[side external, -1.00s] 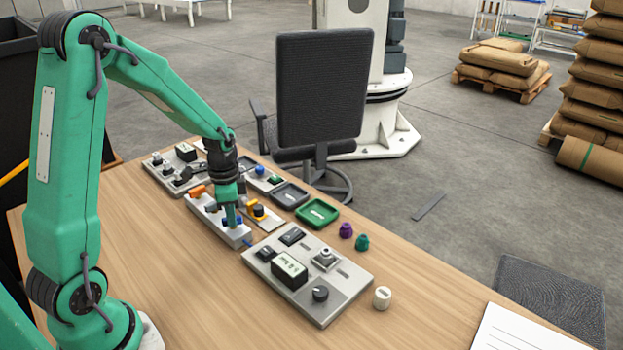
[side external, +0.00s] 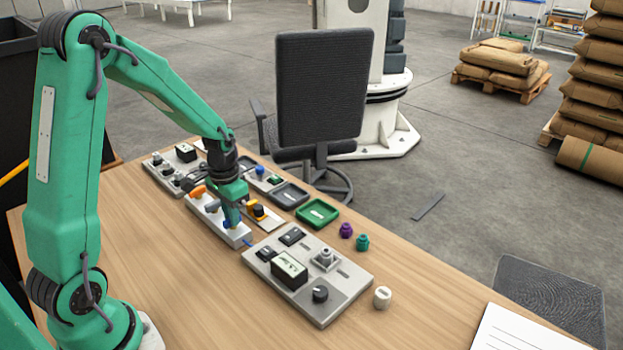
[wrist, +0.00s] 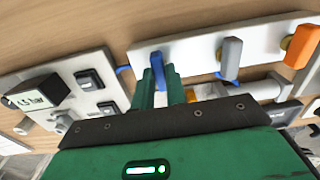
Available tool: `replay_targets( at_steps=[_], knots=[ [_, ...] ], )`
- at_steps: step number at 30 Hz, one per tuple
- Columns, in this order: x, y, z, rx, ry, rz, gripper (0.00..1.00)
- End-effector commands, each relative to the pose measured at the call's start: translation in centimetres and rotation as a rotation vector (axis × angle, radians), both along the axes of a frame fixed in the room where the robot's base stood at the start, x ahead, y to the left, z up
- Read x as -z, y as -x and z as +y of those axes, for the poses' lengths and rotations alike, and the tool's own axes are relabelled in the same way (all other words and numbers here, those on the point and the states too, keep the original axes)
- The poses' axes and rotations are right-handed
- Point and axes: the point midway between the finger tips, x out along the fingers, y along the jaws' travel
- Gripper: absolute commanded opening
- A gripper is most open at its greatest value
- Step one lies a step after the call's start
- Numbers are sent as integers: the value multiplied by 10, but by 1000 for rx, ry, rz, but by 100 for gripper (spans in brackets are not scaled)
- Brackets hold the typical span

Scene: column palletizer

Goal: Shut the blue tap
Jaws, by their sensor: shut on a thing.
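The blue tap (wrist: 158,71) is a lever handle on a white strip-like panel, and it shows between my fingers in the wrist view. My gripper (wrist: 159,90) is shut on it, one green finger on each side. In the side view my gripper (side external: 232,222) is down at the near end of the white panel (side external: 206,227), and a little of the blue tap (side external: 226,224) shows beside the fingers. The tap's base is mostly hidden by the fingers.
On the same panel stand a grey tap (wrist: 230,58) and an orange tap (wrist: 300,46). A control box with a display (side external: 290,270) and knob lies to the right. A green tray (side external: 317,213) is behind.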

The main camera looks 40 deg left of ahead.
Motion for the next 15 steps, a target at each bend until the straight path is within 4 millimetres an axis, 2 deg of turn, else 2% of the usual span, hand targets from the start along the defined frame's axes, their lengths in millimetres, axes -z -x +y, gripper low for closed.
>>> replay_targets(
  at_steps=[8, 9, 11, 15],
  knots=[
    [-1, 0, 0, -3, 0, 0, 0],
    [-1, 0, 0, -3, 0, 0, 21],
    [-1, 0, 0, -2, 0, 0, 33],
    [-1, 0, 0, -1, 0, 0, 35]
  ],
)
